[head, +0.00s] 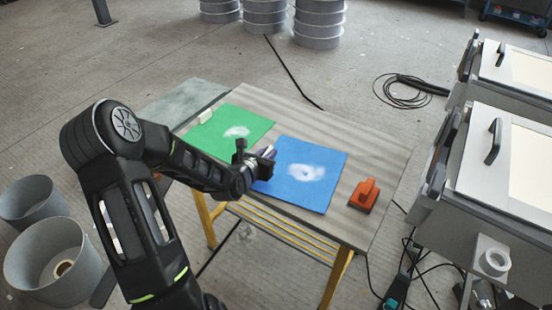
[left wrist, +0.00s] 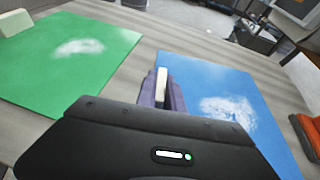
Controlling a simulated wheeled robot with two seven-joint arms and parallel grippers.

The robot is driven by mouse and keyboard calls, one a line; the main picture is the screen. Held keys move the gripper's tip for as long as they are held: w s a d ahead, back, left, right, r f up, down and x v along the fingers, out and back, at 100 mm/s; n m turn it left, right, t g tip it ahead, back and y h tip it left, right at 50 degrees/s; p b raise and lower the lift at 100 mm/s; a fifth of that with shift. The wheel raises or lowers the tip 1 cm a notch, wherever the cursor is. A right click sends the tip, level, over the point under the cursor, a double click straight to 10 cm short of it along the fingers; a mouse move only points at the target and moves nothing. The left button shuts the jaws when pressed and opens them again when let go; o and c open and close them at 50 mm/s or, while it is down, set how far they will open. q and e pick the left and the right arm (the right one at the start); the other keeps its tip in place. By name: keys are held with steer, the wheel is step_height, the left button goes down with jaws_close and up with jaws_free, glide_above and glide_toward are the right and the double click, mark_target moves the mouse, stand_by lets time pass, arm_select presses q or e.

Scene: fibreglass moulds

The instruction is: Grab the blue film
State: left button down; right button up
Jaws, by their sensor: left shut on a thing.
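The blue film (head: 318,165) is a flat blue sheet with a whitish patch, lying on the wooden-topped table. It also shows in the left wrist view (left wrist: 215,75). My left gripper (head: 267,163) is at the blue film's left edge. In the left wrist view its fingers (left wrist: 164,90) are closed around a small white block (left wrist: 161,84) at that edge, which looks like the film's grip tab. A similar white block sits at the green film's left edge. The film looks flat on the table. My right gripper is not in view.
The green film (head: 240,119) lies left of the blue one. An orange-red tool (head: 364,194) lies to the right on the table (head: 385,150). Grey machines with handles (head: 495,155) stand at the right. Grey buckets (head: 55,260) stand on the floor at left.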

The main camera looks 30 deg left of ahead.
arm_select(q)
step_height(320, 180, up, 10)
steer(key=shift+f+p, duration=0.25)
steer(key=shift+p, duration=0.7)
